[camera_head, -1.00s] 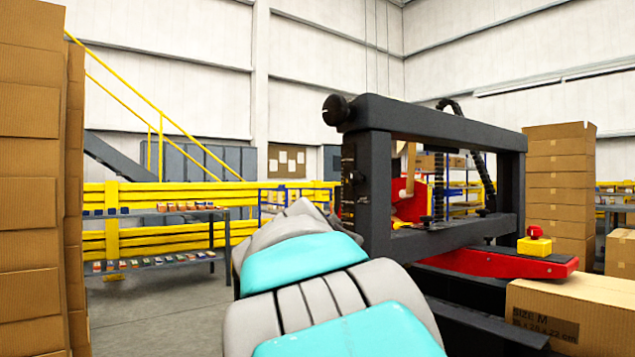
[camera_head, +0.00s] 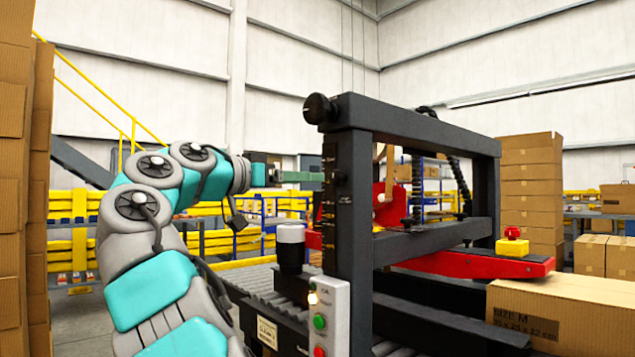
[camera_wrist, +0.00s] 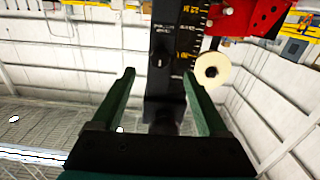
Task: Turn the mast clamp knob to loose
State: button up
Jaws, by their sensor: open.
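The black mast (camera_head: 350,215) stands upright at the centre of the head view, with a yellow scale on its face. A large round black knob (camera_head: 320,108) sticks out at its top left. A small dark knob (camera_wrist: 160,62) with a white mark shows on the mast face in the wrist view, between my fingertips in the picture. I cannot tell which knob is the mast clamp. My gripper (camera_head: 303,168) has green fingers pointing right at the mast, below the large knob. It is open and empty in the wrist view (camera_wrist: 158,75); contact with the mast is not visible.
A control box (camera_head: 328,318) with green and red buttons and a black-and-white cylinder (camera_head: 291,247) stand below my gripper. A red arm with a yellow-based button (camera_head: 513,243) is at right. Cartons (camera_head: 560,315) stand right; a carton stack (camera_head: 25,180) is left.

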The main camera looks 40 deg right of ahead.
aim_at(333, 178)
jog(key=shift+w+d+r, duration=0.1)
jog(key=shift+w+d, duration=0.1)
jog(key=shift+d, duration=1.7)
jog(key=shift+w+d, duration=0.2)
jog(key=shift+d, duration=1.7)
grip_shut()
